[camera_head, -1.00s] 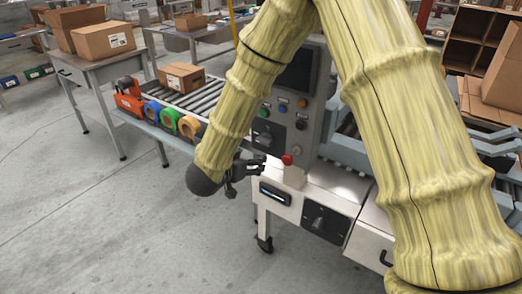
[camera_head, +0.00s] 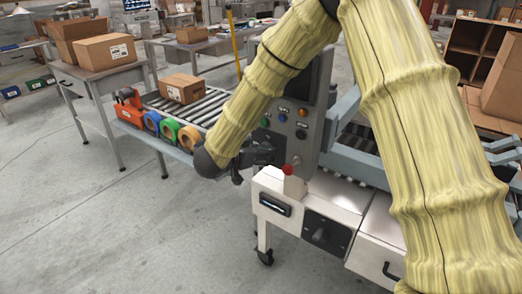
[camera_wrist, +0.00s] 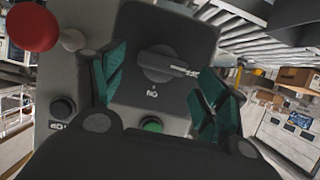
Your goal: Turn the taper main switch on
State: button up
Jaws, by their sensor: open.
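A dark rotary switch (camera_wrist: 158,64) with a pale-marked handle sits on a dark plate on the grey control panel (camera_head: 309,125). In the wrist view its handle lies nearly crosswise, with a small label below it that I cannot read for sure. My gripper (camera_wrist: 163,68) is open, with teal finger pads on either side of the switch; I cannot tell whether they touch it. In the head view my gripper (camera_head: 262,154) is at the panel's left side and hides this switch. A second rotary switch (camera_head: 319,236) is on the white cabinet below.
A red mushroom button (camera_wrist: 34,26) is close to my left finger; it also shows in the head view (camera_head: 288,169). A green button (camera_wrist: 151,124) is near the fingers. A roller conveyor (camera_head: 205,108) with a box and tape rolls stands left. Floor (camera_head: 150,235) at front left is clear.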

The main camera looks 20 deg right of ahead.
jog(key=shift+x, duration=0.9)
jog(key=c, duration=1)
jog(key=shift+f, duration=0.1)
jog(key=m+t+b, duration=0.2)
jog(key=m+b, duration=0.2)
jog(key=b, duration=0.2)
jog(key=f+m+t+y+b, duration=0.1)
jog(key=m+t+b, duration=0.1)
jog(key=m+b, duration=0.3)
jog(key=s+d+m+t+b, duration=0.1)
jog(key=m+t+b, duration=0.2)
jog(key=b, duration=0.5)
jog(key=shift+f+m+y, duration=0.3)
jog(key=shift+m+y, duration=0.1)
jog(key=shift+m, duration=0.3)
jog(key=shift+r+b, duration=0.1)
jog(key=shift+b, duration=0.25)
